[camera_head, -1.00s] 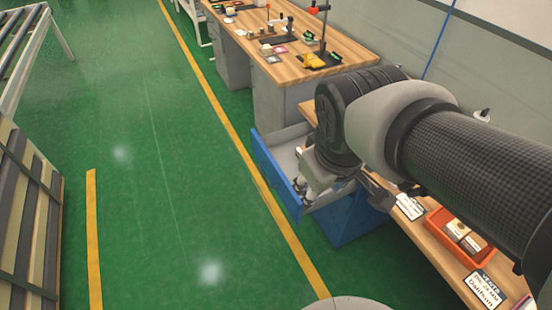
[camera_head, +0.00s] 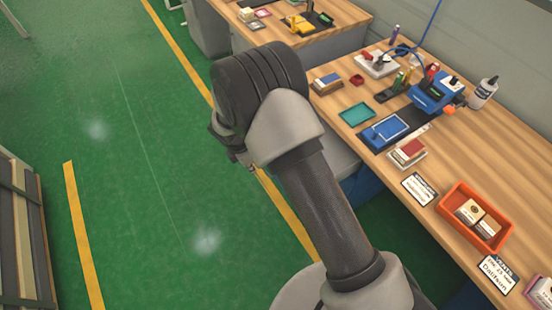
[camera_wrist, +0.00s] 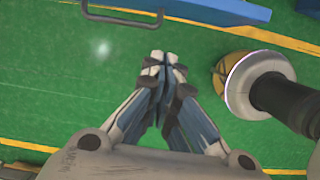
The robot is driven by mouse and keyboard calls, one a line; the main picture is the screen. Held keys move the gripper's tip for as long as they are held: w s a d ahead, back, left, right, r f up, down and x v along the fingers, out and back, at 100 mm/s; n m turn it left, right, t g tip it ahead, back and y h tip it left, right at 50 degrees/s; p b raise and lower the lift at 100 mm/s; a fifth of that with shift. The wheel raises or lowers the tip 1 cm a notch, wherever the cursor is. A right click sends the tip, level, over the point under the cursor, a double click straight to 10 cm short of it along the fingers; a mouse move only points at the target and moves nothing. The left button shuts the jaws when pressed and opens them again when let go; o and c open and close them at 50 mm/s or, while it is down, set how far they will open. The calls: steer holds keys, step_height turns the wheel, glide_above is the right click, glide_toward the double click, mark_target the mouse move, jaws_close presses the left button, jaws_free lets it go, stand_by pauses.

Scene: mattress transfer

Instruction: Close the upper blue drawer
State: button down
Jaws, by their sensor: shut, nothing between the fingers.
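In the wrist view, the blue drawer front (camera_wrist: 228,11) crosses the top edge with its dark bar handle (camera_wrist: 124,17). My gripper (camera_wrist: 160,60) is shut and empty, a short way below the handle in the picture and apart from it. In the head view, my arm covers the drawer front and most of the gripper. A grey part of what looks like the pulled-out drawer (camera_head: 338,152) shows right of my arm, under the table edge. A bit of the blue cabinet (camera_head: 364,188) shows below it. Which drawer this is cannot be told.
A wooden workbench (camera_head: 455,150) on the right holds an orange bin (camera_head: 474,218), a blue device (camera_head: 434,94) and several small items. Another bench (camera_head: 340,15) stands behind. Green floor (camera_head: 130,190) with yellow lines lies free on the left.

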steer(key=w+d+f+b, duration=0.1)
steer(key=d+f+b, duration=0.1)
steer(key=f, duration=0.3)
steer(key=w+d+f+b, duration=0.2)
steer(key=d+f, duration=0.1)
steer(key=f, duration=0.3)
steer(key=shift+w+f+n, duration=0.25)
steer(key=shift+f+n, duration=0.05)
